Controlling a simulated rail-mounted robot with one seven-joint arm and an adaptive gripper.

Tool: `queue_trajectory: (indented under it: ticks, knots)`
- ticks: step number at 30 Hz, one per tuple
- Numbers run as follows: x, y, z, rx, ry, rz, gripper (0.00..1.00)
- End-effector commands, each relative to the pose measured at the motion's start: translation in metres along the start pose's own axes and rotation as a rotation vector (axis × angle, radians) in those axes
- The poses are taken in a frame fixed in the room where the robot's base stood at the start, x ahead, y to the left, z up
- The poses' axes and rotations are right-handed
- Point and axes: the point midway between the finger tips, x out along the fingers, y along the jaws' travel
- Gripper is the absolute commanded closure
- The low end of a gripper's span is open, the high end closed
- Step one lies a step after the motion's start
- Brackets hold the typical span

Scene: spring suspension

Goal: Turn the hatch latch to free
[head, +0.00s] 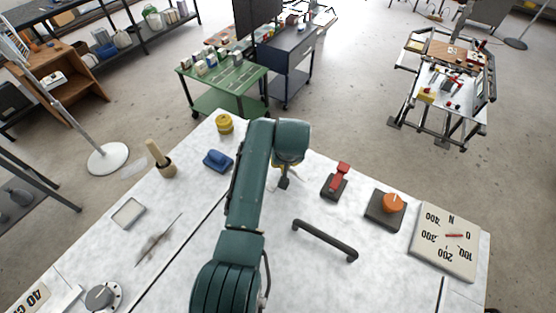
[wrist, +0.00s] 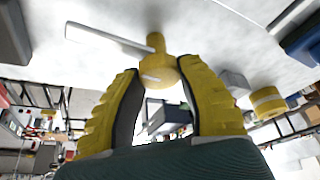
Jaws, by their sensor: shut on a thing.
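A yellow knob (wrist: 158,70) with a pale flat bar (wrist: 108,40) reaching left from it shows in the wrist view; I take it for the hatch latch. My gripper (wrist: 160,72) has its two yellow fingers closed on either side of this knob. In the head view my gripper (head: 286,172) is low over the white worktop, beyond the black handle, and my arm hides part of it. The latch is mostly hidden there, and its turn angle cannot be read.
A red lever (head: 341,178) and an orange knob (head: 392,203) stand to the right, with a dial plate (head: 440,254) beyond. A black bar handle (head: 326,242) is nearer. A blue object (head: 217,160) and yellow cylinder (head: 224,123) lie left of my gripper.

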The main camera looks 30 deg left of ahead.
Motion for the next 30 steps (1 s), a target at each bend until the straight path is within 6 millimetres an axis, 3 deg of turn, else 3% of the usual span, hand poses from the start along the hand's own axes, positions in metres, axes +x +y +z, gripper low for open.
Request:
queue_trajectory:
  ticks: [30]
  knots:
    - [0.002, 0.0063, 0.0037, -0.007, -0.003, -0.006, 1.0]
